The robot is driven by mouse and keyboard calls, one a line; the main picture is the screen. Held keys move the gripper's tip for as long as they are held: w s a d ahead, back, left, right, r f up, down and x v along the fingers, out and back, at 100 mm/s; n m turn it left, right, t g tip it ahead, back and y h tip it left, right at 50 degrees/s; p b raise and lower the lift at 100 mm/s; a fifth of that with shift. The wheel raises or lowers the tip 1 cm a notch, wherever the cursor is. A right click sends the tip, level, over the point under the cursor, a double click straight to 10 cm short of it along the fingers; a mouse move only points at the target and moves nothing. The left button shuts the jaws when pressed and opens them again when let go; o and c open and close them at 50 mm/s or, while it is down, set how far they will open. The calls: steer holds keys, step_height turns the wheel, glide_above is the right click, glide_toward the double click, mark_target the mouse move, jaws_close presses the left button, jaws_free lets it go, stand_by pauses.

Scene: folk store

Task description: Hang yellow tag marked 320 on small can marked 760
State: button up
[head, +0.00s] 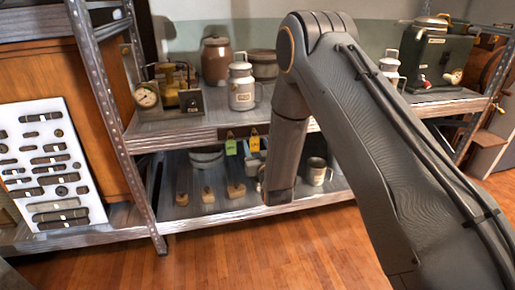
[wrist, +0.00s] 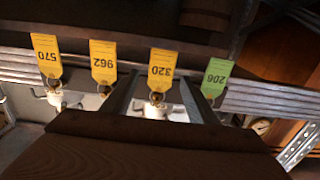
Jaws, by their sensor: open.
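The yellow tag marked 320 (wrist: 163,68) hangs upside down in the wrist view, with a ring at its lower end. My gripper (wrist: 160,91) is open, its two fingers on either side of that tag's ring end; I cannot tell whether they touch it. In the head view a yellow tag (head: 254,144) hangs at the shelf edge, its number too small to read. A grey can with a label (head: 241,90) stands on the upper shelf, and another can (head: 389,68) stands further right. I cannot read 760 on either. My arm hides part of the shelves.
Yellow tags marked 962 (wrist: 103,62) and 570 (wrist: 46,56) and a green tag marked 206 (wrist: 216,77) hang beside it. A gauge device (head: 182,88) and brown jar (head: 216,60) stand on the upper shelf (head: 170,133). A metal post (head: 115,110) stands left.

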steer(key=c, duration=1.1)
steer(key=shift+r, duration=0.35)
steer(key=shift+s+d+p, duration=0.2)
steer(key=shift+s+p, duration=0.5)
steer(key=shift+s, duration=0.25)
steer(key=shift+d, duration=0.1)
steer(key=shift+s+d+r+p, duration=0.15)
steer(key=shift+s+p, duration=0.25)
steer(key=shift+s, duration=0.15)
steer(key=shift+s+d+r+p, duration=0.15)
steer(key=shift+s+p, duration=0.3)
steer(key=shift+s, duration=0.15)
steer(key=shift+s+d+r+p, duration=0.15)
steer(key=shift+s+p, duration=0.25)
steer(key=shift+s, duration=0.15)
